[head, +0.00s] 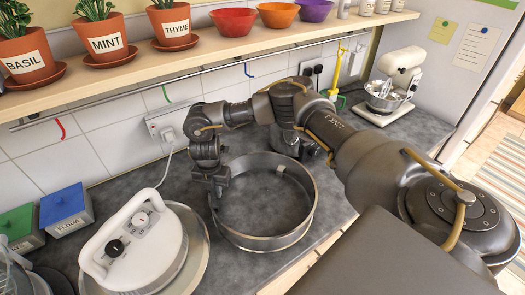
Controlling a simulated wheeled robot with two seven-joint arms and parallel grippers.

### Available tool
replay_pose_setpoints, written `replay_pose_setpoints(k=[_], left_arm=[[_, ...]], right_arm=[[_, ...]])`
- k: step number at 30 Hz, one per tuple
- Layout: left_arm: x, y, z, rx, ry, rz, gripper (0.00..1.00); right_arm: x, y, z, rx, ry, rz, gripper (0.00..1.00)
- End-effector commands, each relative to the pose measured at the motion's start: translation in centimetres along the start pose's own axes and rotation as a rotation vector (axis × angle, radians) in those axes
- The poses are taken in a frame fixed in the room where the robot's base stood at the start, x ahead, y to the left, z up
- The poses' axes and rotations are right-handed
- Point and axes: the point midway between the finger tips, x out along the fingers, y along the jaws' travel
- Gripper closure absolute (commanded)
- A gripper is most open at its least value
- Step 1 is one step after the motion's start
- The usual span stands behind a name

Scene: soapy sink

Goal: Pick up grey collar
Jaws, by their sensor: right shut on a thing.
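The grey collar (265,243) is a wide, open metal ring near the middle of the head view, upright over the dark worktop, with worktop showing through it. My right gripper (217,192) points down at the collar's left rim and is shut on it. The fingertips are small and partly hidden against the rim. I cannot tell whether the collar touches the worktop or is slightly raised. My left gripper is not in view.
A white appliance lid with dials (138,240) is close left of the collar, on a round base. Green (20,225) and blue (66,208) boxes stand farther left. A shelf (215,58) with pots and bowls overhangs the back. A cream mixer (398,75) stands back right.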

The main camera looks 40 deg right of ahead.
Motion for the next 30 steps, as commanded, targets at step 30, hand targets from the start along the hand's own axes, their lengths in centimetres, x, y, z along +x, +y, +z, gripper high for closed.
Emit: replay_pose_setpoints(k=[30], left_arm=[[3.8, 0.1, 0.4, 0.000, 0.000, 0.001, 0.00]], right_arm=[[-9.6, -3.2, -5.7, -0.008, -0.003, 0.001, 1.00]])
